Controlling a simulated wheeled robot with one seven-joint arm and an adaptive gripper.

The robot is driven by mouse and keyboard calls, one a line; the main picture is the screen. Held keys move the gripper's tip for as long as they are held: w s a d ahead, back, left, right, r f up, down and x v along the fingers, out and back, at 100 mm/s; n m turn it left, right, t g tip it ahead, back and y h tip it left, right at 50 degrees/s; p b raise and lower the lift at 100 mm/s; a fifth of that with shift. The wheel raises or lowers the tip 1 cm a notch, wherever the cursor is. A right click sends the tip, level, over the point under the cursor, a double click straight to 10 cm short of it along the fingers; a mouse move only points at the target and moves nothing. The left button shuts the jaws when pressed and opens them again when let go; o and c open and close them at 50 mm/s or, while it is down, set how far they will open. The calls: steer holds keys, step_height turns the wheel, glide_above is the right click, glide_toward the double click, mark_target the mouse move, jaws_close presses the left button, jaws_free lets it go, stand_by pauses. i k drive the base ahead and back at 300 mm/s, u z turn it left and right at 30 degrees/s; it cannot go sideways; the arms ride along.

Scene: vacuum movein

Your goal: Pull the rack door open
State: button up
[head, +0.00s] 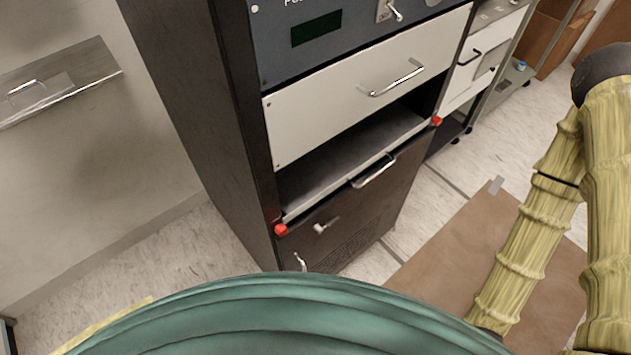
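The rack (185,80) is a tall dark cabinet in the middle of the head view. Its dark lower front panel, which looks like the rack door (385,215), stands below an open slot. A silver bar handle (374,173) is at the panel's top edge, with a small silver latch or knob (325,225) lower left. My gripper is not visible in the head view.
A white drawer front (350,95) with a silver handle is above the slot. Red caps (281,230) mark the slot's corners. A brown sheet (440,245) lies on the floor right of the rack. Another equipment rack (480,60) stands behind right. A shelf-like ledge (60,80) is left.

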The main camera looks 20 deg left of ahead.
mark_target(368, 212)
steer(key=z, duration=0.5)
steer(key=k, duration=1.05)
steer(key=u, duration=0.75)
